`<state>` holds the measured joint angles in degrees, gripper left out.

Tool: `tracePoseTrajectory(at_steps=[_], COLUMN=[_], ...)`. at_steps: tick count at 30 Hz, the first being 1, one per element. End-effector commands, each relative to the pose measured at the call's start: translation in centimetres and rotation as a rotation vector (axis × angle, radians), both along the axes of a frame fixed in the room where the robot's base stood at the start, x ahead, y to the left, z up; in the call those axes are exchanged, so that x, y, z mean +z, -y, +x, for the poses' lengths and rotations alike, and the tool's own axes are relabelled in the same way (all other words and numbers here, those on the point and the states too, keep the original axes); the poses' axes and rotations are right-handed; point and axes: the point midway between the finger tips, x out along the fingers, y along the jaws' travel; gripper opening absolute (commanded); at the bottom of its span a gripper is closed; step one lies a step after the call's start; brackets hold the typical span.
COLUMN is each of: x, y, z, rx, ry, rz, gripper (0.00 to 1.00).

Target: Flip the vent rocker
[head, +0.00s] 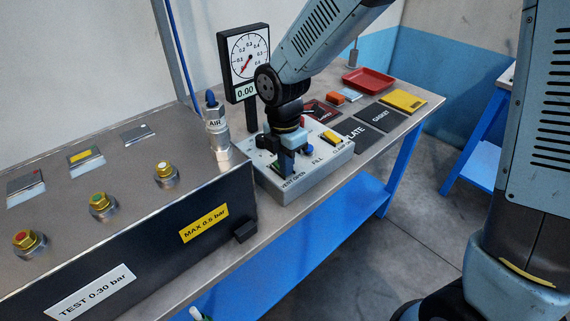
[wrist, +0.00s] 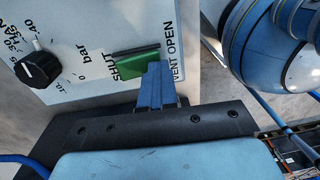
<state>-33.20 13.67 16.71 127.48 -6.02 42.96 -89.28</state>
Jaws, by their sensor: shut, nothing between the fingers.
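The vent rocker (wrist: 133,64) is a green rocker on a pale grey control panel (wrist: 95,20), between the printed words SHUT and VENT OPEN in the wrist view. My gripper (wrist: 155,70) is shut and empty, with its blue fingers at the VENT OPEN end of the rocker, covering part of that end. I cannot tell whether they touch it. In the head view my gripper (head: 286,168) points down over the front left of the panel (head: 310,182) and hides the rocker. Which way the rocker is tilted is not clear.
A black knob (wrist: 37,69) with a bar scale sits beside the rocker. A dial gauge (head: 246,55) with a 0.00 readout stands behind the panel. The AIR fitting (head: 217,130) and a dark test box (head: 140,245) are at left. A red tray (head: 368,81) is farther back.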

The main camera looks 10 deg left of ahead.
Motion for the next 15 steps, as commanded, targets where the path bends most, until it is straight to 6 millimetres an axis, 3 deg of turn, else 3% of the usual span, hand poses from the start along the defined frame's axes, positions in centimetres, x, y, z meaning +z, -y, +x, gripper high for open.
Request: tracePoseTrajectory(at_steps=[15], x=[9.2], y=[1.5], z=[-1.1], rx=[0.000], ry=[0.012], rz=[0.007], gripper=[0.00])
